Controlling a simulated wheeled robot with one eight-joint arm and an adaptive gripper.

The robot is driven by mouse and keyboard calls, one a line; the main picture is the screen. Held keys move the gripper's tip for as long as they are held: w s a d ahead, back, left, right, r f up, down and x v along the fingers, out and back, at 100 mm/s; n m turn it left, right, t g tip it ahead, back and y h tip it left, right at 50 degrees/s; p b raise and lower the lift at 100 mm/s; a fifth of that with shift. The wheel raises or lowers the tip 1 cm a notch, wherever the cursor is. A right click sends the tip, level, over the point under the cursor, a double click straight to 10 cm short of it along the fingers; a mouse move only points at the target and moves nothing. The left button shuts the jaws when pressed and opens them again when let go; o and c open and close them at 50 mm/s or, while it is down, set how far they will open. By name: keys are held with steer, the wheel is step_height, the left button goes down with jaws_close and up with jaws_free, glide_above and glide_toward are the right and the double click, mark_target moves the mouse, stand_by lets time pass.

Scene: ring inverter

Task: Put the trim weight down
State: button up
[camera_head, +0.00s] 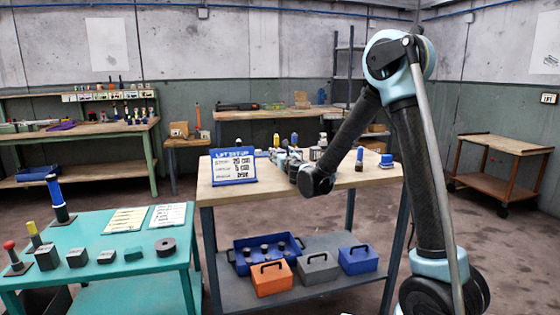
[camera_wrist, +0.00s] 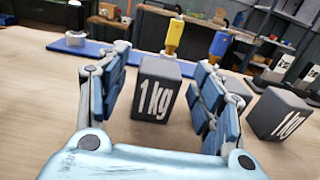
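In the wrist view a dark grey block marked "1 kg" (camera_wrist: 157,90) sits upright on the wooden table top (camera_wrist: 45,110). My gripper (camera_wrist: 162,72) is open, with one blue-padded finger on each side of this block and a narrow gap showing at each side. In the head view my gripper (camera_head: 292,165) is low over the middle bench, partly hidden by my wrist.
Behind the block lies a blue base with yellow (camera_wrist: 175,38) and blue (camera_wrist: 219,44) upright parts. A "LIFT SET-UP" sign (camera_head: 234,166) stands at the bench's left. A blue-topped post (camera_head: 360,158) stands at right. A green table (camera_head: 110,262) holds dark weights.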

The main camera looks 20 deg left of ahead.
jaws_close()
steer(key=shift+r, duration=0.1)
